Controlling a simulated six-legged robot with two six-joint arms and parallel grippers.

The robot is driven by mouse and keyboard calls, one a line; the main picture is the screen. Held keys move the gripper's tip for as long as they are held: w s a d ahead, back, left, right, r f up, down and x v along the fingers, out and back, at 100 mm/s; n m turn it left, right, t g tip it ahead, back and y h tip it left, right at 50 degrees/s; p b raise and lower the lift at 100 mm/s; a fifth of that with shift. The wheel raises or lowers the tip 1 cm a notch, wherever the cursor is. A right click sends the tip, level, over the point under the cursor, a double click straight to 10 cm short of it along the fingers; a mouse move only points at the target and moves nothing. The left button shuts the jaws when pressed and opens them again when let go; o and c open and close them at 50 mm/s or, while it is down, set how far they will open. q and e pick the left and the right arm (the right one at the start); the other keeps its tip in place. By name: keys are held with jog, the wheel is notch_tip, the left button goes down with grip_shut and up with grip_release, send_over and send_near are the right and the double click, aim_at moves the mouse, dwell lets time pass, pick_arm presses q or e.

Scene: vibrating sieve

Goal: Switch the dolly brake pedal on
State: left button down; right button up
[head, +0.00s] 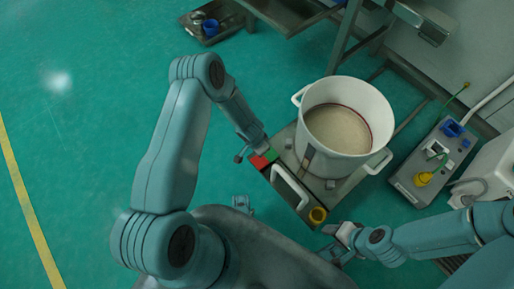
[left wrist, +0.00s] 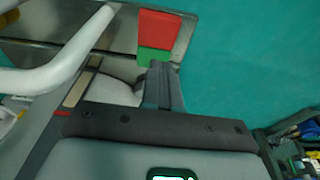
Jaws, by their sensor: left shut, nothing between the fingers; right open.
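The dolly (head: 335,190) carries a large white pot (head: 345,115). A small red-and-green pedal (head: 262,160) sits at its left corner; the left wrist view shows its red part (left wrist: 159,28) beyond a green part (left wrist: 153,55). My left gripper (left wrist: 161,82) is shut and empty, its tips close to the green part; whether they touch I cannot tell. In the head view my left gripper (head: 252,150) is right by the pedal and partly hidden. My right gripper (head: 336,242) is open and empty near the dolly's front corner.
The pot holds pale grainy material. A white handle (head: 290,187) and a yellow round part (head: 318,214) are on the dolly's near side. A control box (head: 432,160) stands to the right. A tray (head: 215,22) is at the back. The green floor at left is clear.

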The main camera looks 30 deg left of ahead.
pick_arm(q)
jog(key=f+b, duration=0.1)
jog(key=f, duration=0.3)
jog(key=f+b, duration=0.1)
jog(key=f, duration=0.1)
jog(key=shift+s+a+b, duration=0.1)
jog(key=shift+s+b, duration=0.2)
jog(key=shift+b, duration=0.05)
jog(key=shift+r, duration=0.1)
pick_arm(e)
jog(key=f, duration=0.3)
jog(key=shift+w+d, duration=0.35)
